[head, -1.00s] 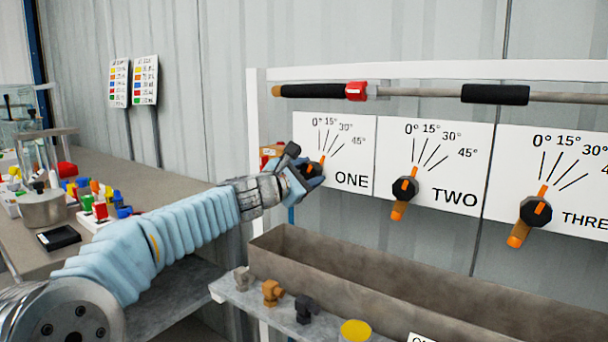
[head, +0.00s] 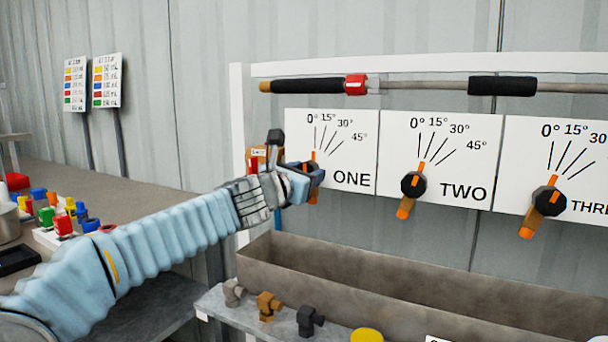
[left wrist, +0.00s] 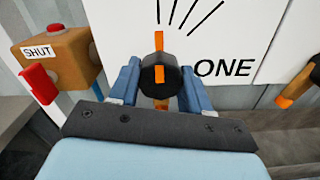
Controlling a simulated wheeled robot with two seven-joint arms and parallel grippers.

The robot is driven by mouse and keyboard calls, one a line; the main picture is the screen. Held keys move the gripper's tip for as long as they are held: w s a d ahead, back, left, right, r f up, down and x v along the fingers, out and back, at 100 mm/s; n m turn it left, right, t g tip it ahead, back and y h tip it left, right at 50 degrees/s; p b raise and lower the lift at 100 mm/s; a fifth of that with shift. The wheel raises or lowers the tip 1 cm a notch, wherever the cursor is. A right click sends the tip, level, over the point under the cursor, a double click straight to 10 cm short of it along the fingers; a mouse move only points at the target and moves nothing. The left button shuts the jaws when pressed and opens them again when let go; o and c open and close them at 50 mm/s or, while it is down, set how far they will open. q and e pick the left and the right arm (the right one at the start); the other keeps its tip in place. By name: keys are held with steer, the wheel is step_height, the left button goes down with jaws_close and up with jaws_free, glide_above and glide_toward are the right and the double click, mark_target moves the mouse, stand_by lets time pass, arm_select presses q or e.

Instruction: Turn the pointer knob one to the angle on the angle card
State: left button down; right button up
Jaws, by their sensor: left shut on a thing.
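Pointer knob one is a black knob (left wrist: 159,74) with an orange pointer on the white panel labelled ONE (head: 355,150). My left gripper (head: 312,176) is shut on it, with a blue finger on each side in the left wrist view (left wrist: 157,88). The orange pointer stands upright there, in line with the leftmost scale line, which the head view labels 0°. The gripper hides part of the knob in the head view. I cannot make out an angle card. My right gripper is not in view.
Knob two (head: 413,185) and knob three (head: 549,201) are to the right. An orange box marked SHUT (left wrist: 58,57) with a red lever is close left of my gripper. A metal trough (head: 350,280) runs below. Two colour charts (head: 106,82) stand at left.

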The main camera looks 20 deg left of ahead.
arm_select(q)
steer(key=shift+f, duration=0.2)
steer(key=c, duration=0.5)
jaws_free()
steer(key=shift+r, duration=0.1)
steer(key=s+a+p, duration=0.1)
steer(key=s+p, duration=0.1)
steer(key=s, duration=1.1)
steer(key=shift+s, duration=0.4)
